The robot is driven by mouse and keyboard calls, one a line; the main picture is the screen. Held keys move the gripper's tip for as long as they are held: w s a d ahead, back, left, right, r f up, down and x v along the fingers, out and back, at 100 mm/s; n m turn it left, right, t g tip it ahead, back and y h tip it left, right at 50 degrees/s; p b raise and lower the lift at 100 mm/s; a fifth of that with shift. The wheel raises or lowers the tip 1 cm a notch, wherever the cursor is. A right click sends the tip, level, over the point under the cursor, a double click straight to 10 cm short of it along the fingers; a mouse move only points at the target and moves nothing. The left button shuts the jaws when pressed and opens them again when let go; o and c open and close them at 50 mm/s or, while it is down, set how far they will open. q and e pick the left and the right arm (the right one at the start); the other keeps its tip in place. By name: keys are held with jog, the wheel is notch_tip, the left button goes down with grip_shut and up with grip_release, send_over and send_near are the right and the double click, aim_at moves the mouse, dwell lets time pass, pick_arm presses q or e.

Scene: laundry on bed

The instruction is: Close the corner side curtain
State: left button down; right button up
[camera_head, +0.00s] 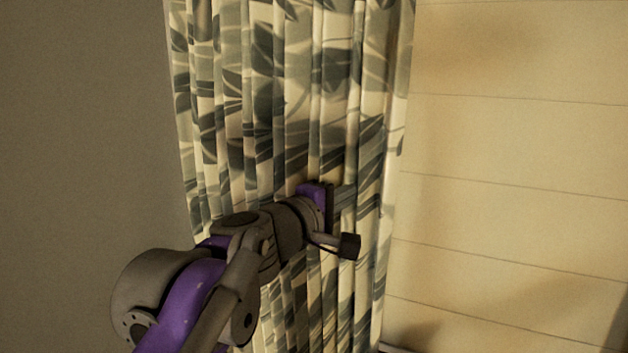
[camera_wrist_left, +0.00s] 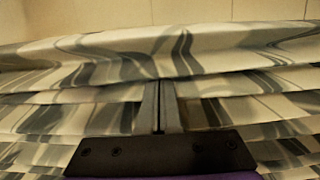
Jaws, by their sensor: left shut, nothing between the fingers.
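The curtain (camera_head: 262,120) is pale cloth with a grey-green leaf pattern. It hangs in upright folds and fills the middle of the head view. My left gripper (camera_head: 372,190) is in front of the curtain, near its right edge, with its fingers toward that edge. In the left wrist view the two fingers of the left gripper (camera_wrist_left: 160,106) are together with no cloth between them. The curtain's folds (camera_wrist_left: 235,62) run across that view, close around the fingers. I cannot tell whether the fingers touch the cloth. My right gripper is not in view.
A pale wall of wide horizontal boards (camera_head: 520,190) is right of the curtain. A plain darker wall (camera_head: 80,130) is on the left. A small piece of light trim (camera_head: 392,347) shows at the bottom, by the curtain's lower right. No loose objects show.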

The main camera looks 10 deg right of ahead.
pick_arm(q)
jog(key=s+d, duration=0.4)
jog(key=d, duration=0.1)
jog(key=shift+d, duration=0.4)
jog(key=shift+f, duration=0.1)
